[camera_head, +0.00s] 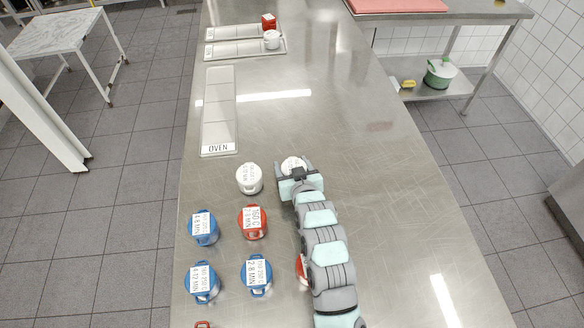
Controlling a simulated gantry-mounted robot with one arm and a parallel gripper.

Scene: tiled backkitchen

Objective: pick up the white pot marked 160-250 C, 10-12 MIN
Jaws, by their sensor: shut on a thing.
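My gripper (294,168) is shut on a white pot (292,162) with a white label on its lid, right of the row's other white pot. The fingers lie on either side of it, and my gripper hides its near part. I cannot tell whether it is clear of the table. Its label is too small and partly hidden to read. The other white pot (249,178) stands free to the left, also labelled; I cannot read its marking surely.
Blue pots (204,228) and a red pot (253,222) stand in front; another red pot is partly behind my arm. A tray marked OVEN (218,149) lies beyond, left. Farther trays hold a red pot (269,22) and a white pot (272,40). The table's right side is clear.

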